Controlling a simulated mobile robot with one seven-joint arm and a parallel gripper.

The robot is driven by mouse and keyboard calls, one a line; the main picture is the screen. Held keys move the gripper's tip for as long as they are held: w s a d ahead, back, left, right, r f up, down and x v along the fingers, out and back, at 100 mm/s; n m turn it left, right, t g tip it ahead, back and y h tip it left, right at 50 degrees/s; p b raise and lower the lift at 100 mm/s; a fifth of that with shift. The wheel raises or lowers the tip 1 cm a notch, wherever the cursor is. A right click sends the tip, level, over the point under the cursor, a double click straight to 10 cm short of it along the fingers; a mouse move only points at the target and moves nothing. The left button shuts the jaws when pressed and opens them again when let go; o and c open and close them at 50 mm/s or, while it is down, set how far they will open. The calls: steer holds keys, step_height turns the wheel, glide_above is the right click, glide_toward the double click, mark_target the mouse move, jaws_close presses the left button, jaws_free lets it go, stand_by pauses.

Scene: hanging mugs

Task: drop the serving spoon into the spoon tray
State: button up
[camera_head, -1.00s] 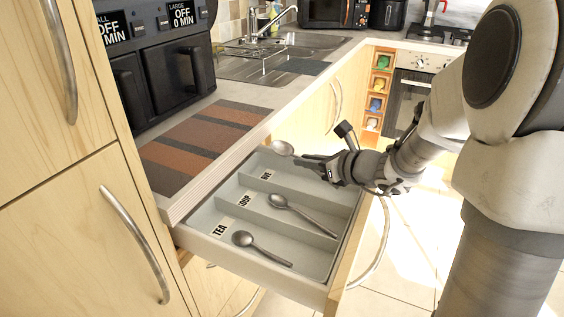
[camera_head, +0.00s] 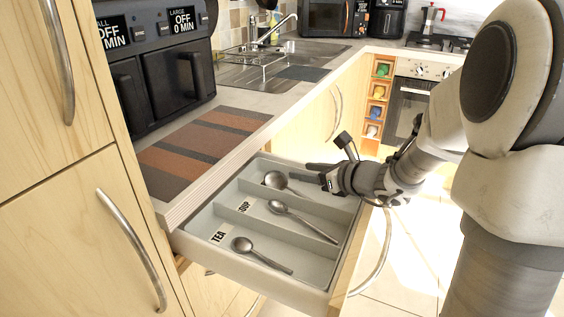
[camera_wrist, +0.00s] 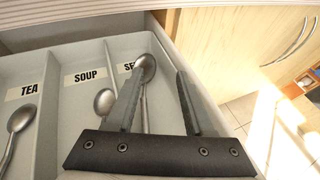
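The grey spoon tray (camera_head: 268,232) sits in the open drawer, with compartments labelled TEA, SOUP and a third partly covered label starting "SE". The metal serving spoon (camera_head: 274,181) lies in the far compartment, its bowl toward the label end; its bowl also shows in the wrist view (camera_wrist: 146,66). My gripper (camera_head: 318,172) is just above the handle end of that compartment. In the wrist view its two fingers (camera_wrist: 160,82) are apart. The spoon's handle runs beside the left finger, partly hidden by it, and does not look gripped.
One spoon lies in the SOUP compartment (camera_head: 278,207) and a smaller one in the TEA compartment (camera_head: 243,245). A striped mat (camera_head: 205,140) lies on the counter behind the drawer. The drawer front with its handle is close to my gripper on the right.

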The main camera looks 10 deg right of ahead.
steer(key=shift+r, duration=0.1)
steer(key=s+d+r+p, duration=0.6)
steer(key=d+r+p, duration=0.1)
steer(key=d+r, duration=0.3)
steer(key=shift+r, duration=0.45)
steer(key=s+a+r+n+g+h, duration=0.1)
steer(key=s+a+n+g+h, duration=0.3)
steer(key=s+n, duration=0.9)
steer(key=s+a+r+n+g+h, duration=0.1)
steer(key=s+a+n+g+h, duration=0.15)
steer(key=s+a+n, duration=0.9)
steer(key=w+d+r+n+p, duration=0.1)
steer(key=d+r+n+p, duration=0.1)
steer(key=r+p, duration=0.7)
steer(key=w+d+r+n+p, duration=0.2)
steer(key=d+r+n+p, duration=0.1)
steer(key=r+p, duration=0.7)
steer(key=shift+d+t+h+p, duration=0.25)
steer(key=shift+t+h+p, duration=0.1)
steer(key=shift+h+p, duration=0.1)
